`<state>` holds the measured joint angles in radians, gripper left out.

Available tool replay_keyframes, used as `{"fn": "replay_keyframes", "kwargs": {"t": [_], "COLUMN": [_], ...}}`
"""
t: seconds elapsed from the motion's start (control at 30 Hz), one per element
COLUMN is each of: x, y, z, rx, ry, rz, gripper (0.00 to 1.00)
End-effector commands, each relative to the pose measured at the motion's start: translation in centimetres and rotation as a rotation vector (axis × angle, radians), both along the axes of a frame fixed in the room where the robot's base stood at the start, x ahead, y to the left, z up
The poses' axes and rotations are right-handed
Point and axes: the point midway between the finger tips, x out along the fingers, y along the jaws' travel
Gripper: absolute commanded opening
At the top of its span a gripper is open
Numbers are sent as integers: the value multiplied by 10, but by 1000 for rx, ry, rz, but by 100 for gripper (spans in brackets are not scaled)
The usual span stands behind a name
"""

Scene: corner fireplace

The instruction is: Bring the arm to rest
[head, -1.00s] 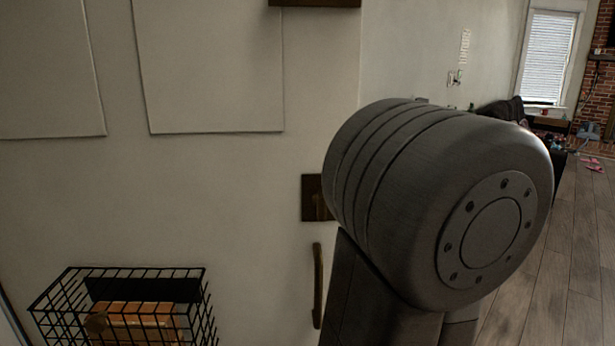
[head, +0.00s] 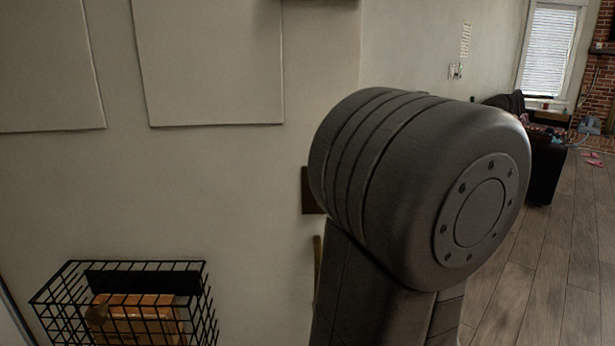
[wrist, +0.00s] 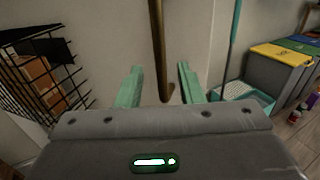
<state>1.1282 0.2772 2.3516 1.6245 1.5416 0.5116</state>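My gripper (wrist: 160,85) shows in the wrist view with its two pale green fingers apart and nothing held between them. A brown vertical bar (wrist: 157,50) against the pale wall shows beyond the gap between the fingers. In the head view a large dark grey joint of my arm fills the right of centre, and the gripper itself is not seen there.
A black wire basket (head: 130,275) with orange-brown contents hangs at the lower left, also in the wrist view (wrist: 40,75). Bins with yellow, green and blue lids (wrist: 283,55) stand at the wrist view's right. Open wood floor (head: 550,260) lies to the right.

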Motion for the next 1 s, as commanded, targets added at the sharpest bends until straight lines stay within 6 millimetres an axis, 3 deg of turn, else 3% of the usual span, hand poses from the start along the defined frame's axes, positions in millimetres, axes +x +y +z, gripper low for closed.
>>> {"fn": "replay_keyframes", "kwargs": {"t": [1.0], "x": [80], "y": [33], "z": [0], "rx": [0], "ry": [1], "rz": [3], "gripper": [34]}}
